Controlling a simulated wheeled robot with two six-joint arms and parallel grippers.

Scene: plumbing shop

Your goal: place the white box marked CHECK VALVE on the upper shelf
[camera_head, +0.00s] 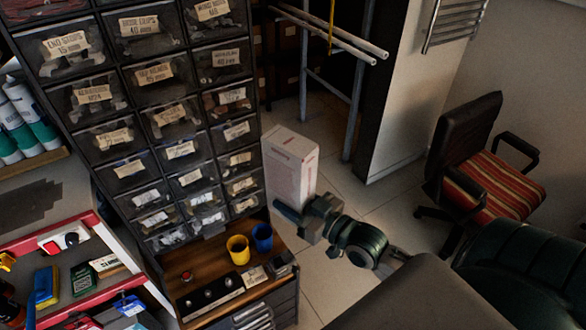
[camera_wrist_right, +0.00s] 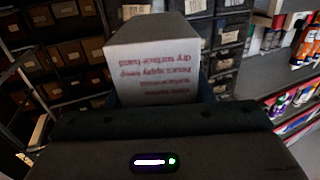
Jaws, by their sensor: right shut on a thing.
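A white box (camera_head: 291,160) with faint reddish print stands upright at the tip of my right gripper (camera_head: 308,212) in the head view. The right gripper is shut on it. In the right wrist view the box (camera_wrist_right: 152,65) fills the upper middle, with upside-down red lettering on its near face. I cannot read CHECK VALVE on it. At the left of the head view is a shelf unit, with an upper shelf (camera_head: 35,161) and a red-edged shelf (camera_head: 75,233) lower down. My left gripper is not in view.
A tall cabinet of labelled clear drawers (camera_head: 160,120) stands just left of the box. Below it, a wooden ledge (camera_head: 215,275) carries a yellow cup (camera_head: 238,250) and a blue cup (camera_head: 262,238). A pipe rack (camera_head: 335,40) stands behind; a chair (camera_head: 485,180) is at right.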

